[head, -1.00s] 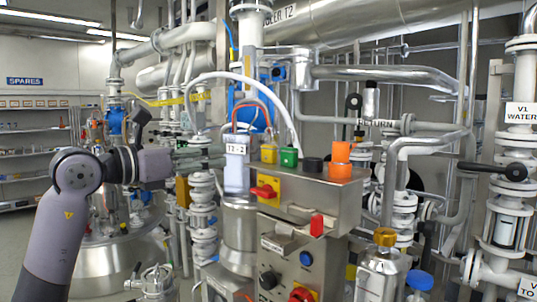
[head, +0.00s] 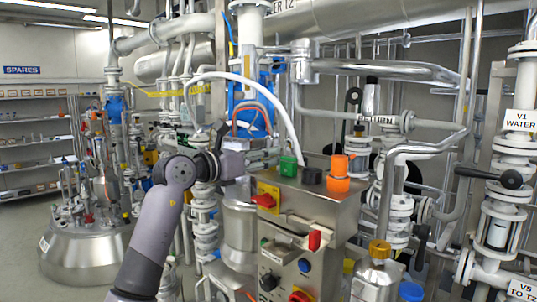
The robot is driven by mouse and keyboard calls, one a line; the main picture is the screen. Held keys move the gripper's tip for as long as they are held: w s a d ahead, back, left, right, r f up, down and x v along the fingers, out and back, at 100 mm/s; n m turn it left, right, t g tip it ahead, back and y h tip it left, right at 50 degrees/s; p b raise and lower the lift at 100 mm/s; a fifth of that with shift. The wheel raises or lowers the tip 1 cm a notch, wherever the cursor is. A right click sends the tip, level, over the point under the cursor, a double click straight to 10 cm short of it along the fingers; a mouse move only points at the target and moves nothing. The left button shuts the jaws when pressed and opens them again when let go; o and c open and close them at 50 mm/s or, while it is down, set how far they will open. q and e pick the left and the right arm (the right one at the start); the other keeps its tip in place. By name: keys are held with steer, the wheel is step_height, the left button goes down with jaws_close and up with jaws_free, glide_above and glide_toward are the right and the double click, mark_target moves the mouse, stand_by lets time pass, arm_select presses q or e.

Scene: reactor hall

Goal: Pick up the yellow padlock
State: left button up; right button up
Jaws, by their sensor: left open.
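My left gripper (head: 268,158) comes in from the left, just above the left end of the top of a steel control box (head: 325,198). It is open, and its fingers point right, toward a green block-like item (head: 288,166). The yellow padlock cannot be made out now; a small yellow block stood left of the green one earlier, and my gripper covers that spot. I cannot tell whether the fingers are around it. My right gripper is not in view.
A black round item (head: 312,176) and an orange stack (head: 337,175) stand right of the green one. A red switch handle (head: 263,200) on a yellow plate sticks out below my gripper. A white hose (head: 285,105) arches above. A yellow-capped bottle (head: 379,250) stands at right front.

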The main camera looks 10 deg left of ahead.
arm_select(q)
steer(key=shift+x, duration=0.95)
steer(key=shift+s, duration=0.1)
steer(key=shift+c, duration=0.3)
steer(key=shift+a, duration=0.1)
steer(key=shift+c, duration=0.7)
steer(key=c, duration=0.6)
